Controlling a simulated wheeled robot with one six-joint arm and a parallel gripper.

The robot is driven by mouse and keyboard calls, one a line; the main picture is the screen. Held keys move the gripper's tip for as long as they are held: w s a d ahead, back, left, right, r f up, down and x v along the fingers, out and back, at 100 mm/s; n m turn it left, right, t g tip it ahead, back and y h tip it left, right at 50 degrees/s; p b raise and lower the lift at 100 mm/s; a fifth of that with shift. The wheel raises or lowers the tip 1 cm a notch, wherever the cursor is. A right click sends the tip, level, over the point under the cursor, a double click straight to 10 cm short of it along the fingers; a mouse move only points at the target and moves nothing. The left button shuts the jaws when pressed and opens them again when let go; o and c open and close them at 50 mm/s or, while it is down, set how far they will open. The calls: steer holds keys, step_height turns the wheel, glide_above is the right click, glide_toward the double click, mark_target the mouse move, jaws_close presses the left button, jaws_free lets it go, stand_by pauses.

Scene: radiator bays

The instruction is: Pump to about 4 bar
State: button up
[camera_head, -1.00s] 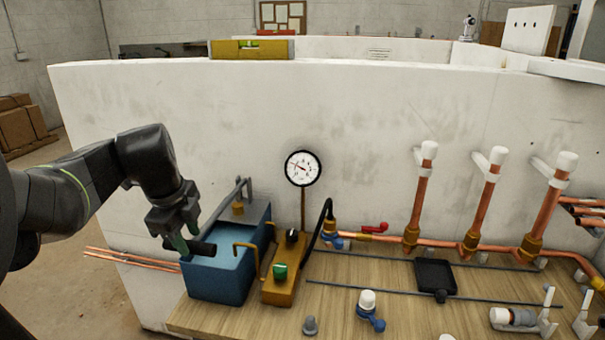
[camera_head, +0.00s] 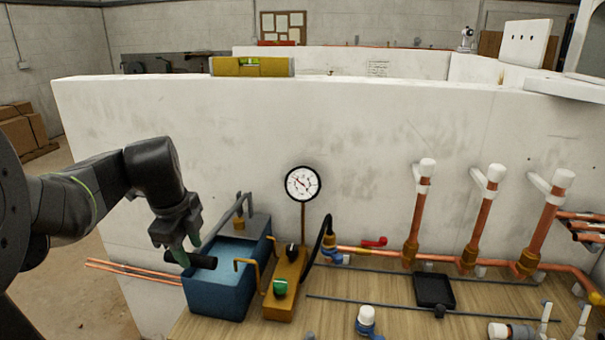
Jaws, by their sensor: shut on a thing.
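A blue test pump tank (camera_head: 217,296) filled with water stands at the left end of the wooden board. Its grey lever (camera_head: 236,208) rises at the back, and its black handle grip (camera_head: 202,262) is at the front left. My gripper (camera_head: 187,252) is shut on this black grip, pointing down from the left. A round white pressure gauge (camera_head: 303,183) stands on a brass stem behind the pump; its numbers are too small to read surely. A brass block (camera_head: 286,285) with a green knob (camera_head: 280,288) and a black knob (camera_head: 291,251) sits beside the tank.
A black hose (camera_head: 326,230) runs from the block to copper pipework (camera_head: 400,249) with capped risers. A red-handled valve (camera_head: 374,241), a black tray (camera_head: 435,291) and loose fittings lie on the board. A white wall (camera_head: 120,130) stands behind.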

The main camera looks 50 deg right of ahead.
steer(key=shift+w+d+r+p, duration=0.15)
steer(key=shift+d+r+p, duration=0.15)
steer(key=shift+r+p, duration=0.4)
steer(key=shift+c, duration=0.2)
steer(key=r+p, duration=0.2)
steer(key=p, duration=0.1)
steer(key=shift+w+d+r+y, duration=0.1)
steer(key=shift+d+y, duration=0.1)
steer(key=shift+y, duration=0.2)
steer(key=r+p, duration=0.1)
steer(key=p, duration=0.1)
steer(key=r+p, duration=0.1)
steer(key=p, duration=0.1)
steer(key=shift+w+d+r+g+y, duration=0.15)
steer(key=shift+w+d+g+y, duration=0.05)
steer(key=shift+d+g+y, duration=0.2)
steer(key=shift+p, duration=0.45)
steer(key=shift+c, duration=0.2)
steer(key=shift+r, duration=0.1)
steer(key=shift+c, duration=0.3)
